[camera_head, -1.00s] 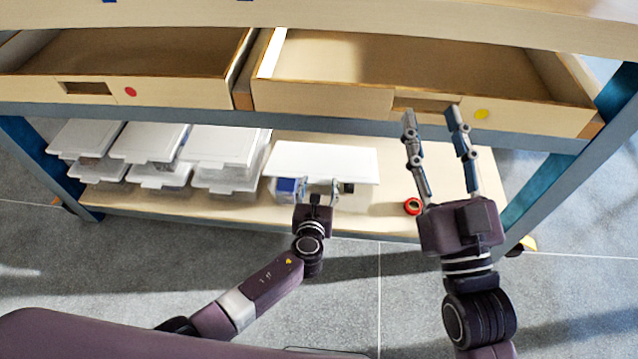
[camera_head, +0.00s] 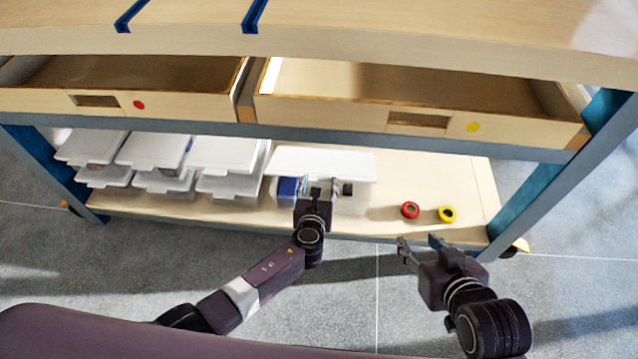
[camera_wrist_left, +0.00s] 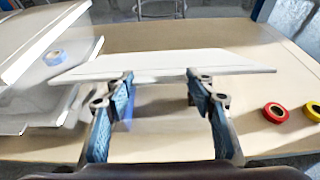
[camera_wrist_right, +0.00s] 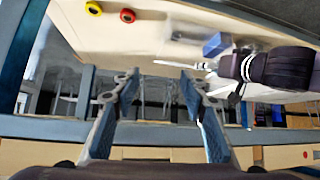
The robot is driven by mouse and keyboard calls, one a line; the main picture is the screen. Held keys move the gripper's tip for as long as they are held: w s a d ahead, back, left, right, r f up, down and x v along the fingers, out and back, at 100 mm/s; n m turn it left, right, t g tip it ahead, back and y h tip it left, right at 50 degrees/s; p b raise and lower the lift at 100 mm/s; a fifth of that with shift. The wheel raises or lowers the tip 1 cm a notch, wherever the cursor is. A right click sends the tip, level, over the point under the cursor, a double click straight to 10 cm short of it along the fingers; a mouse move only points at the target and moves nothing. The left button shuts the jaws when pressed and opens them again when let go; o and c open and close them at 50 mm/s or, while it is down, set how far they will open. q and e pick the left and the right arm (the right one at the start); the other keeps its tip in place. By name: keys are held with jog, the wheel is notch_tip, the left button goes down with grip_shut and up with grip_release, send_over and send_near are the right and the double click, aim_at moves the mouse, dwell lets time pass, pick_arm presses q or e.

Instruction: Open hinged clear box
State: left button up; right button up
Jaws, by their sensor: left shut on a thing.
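The clear box (camera_head: 350,203) with a flat white lid (camera_head: 325,165) stands on the low shelf, with a blue item inside at its left. My left gripper (camera_head: 316,188) is at the box's front, just below the lid edge. In the left wrist view its fingers (camera_wrist_left: 158,88) straddle part of the clear body, under the lid (camera_wrist_left: 165,66). My right gripper (camera_head: 421,242) is open and empty in front of the shelf, right of the box. Its spread fingers show in the right wrist view (camera_wrist_right: 158,85).
Several stacked clear boxes with white lids (camera_head: 225,153) stand left on the shelf. A red tape roll (camera_head: 410,210) and a yellow one (camera_head: 447,214) lie right of the box. Two open drawers (camera_head: 420,121) hang above. Bare shelf (camera_head: 440,175) lies at the right.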

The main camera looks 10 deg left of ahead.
pick_arm(q)
jog(key=r, duration=0.1)
jog(key=w+r+p, duration=0.1)
jog(key=r+p, duration=0.1)
jog(key=shift+w+d, duration=0.1)
jog(key=shift+w, duration=0.15)
jog(key=shift+w+r+p, duration=0.4)
jog(key=shift+r+p, duration=0.15)
jog(key=shift+p, duration=0.1)
pick_arm(e)
jog(key=s+d+f+g, duration=0.2)
jog(key=s+g, duration=0.1)
jog(key=s, duration=0.3)
jog(key=s+d+f+g+h, duration=0.1)
jog(key=s+f+g, duration=0.1)
jog(key=s, duration=0.4)
jog(key=shift+s+d+g+h, duration=0.15)
jog(key=shift+d+g+h, duration=0.15)
jog(key=shift+d+g, duration=0.15)
pick_arm(q)
jog(key=shift+w+r, duration=0.1)
jog(key=shift+c, duration=0.2)
jog(key=o, duration=1.4)
jog(key=shift+c, duration=0.2)
jog(key=o, duration=0.4)
jog(key=shift+c, duration=0.2)
pick_arm(e)
jog(key=shift+r, duration=0.1)
pick_arm(q)
jog(key=v, duration=1.2)
